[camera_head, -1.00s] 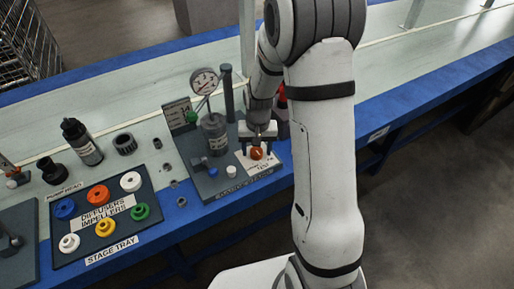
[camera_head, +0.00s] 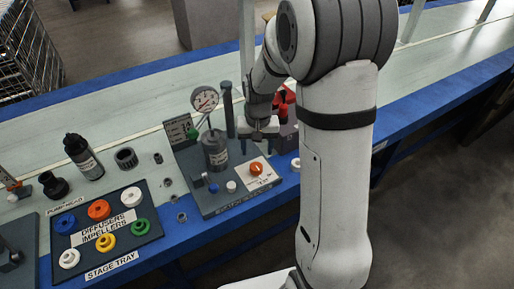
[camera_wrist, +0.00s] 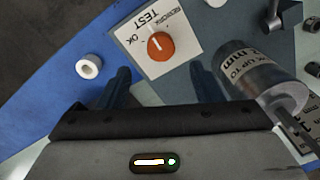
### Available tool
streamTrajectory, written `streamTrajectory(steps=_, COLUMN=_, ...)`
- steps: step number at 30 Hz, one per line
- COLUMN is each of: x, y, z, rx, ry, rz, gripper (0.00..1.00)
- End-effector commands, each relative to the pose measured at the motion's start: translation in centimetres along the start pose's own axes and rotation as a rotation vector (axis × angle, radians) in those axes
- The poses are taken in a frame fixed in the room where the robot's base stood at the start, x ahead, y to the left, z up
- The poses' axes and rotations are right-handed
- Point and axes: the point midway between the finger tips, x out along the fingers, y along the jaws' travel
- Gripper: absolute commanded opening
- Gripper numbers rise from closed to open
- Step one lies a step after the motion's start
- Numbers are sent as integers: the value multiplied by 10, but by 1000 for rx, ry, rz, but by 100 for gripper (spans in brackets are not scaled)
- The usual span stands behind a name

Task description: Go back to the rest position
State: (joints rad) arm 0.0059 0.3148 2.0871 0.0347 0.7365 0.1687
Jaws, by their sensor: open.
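My gripper (camera_wrist: 160,90) is open and empty in the wrist view, its two dark fingers apart. In the head view my gripper (camera_head: 258,133) is above the back of the test station, behind the orange knob (camera_head: 256,169). The knob sits on a white TEST label and also shows in the wrist view (camera_wrist: 160,45), beyond the fingertips and apart from them. My arm fills the right middle of the head view and hides part of the bench.
The test station (camera_head: 225,207) carries a gauge (camera_head: 204,99) and a grey cylinder (camera_head: 215,150) close to my gripper. A red part (camera_head: 283,100) stands behind my wrist. The stage tray (camera_head: 152,224) holds several coloured impellers. A white ring (camera_head: 295,163) lies right of the station.

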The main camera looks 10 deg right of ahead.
Motion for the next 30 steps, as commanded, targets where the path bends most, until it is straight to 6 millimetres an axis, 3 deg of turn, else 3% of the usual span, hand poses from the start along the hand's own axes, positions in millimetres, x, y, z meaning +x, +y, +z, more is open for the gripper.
streamTrajectory(steps=7, x=-2, y=0, z=0, rx=-1, ry=1, rz=0, gripper=59)
streamTrajectory(steps=10, x=-18, y=1, z=6, rx=-8, ry=12, rz=-2, gripper=59)
streamTrajectory(steps=14, x=-67, y=4, z=27, rx=-35, ry=44, rz=-4, gripper=59)
streamTrajectory(steps=21, x=-170, y=16, z=94, rx=-108, ry=122, rz=-6, gripper=59)
streamTrajectory(steps=25, x=-211, y=23, z=132, rx=-147, ry=162, rz=-4, gripper=59)
streamTrajectory(steps=30, x=-242, y=31, z=170, rx=-185, ry=202, rz=1, gripper=59)
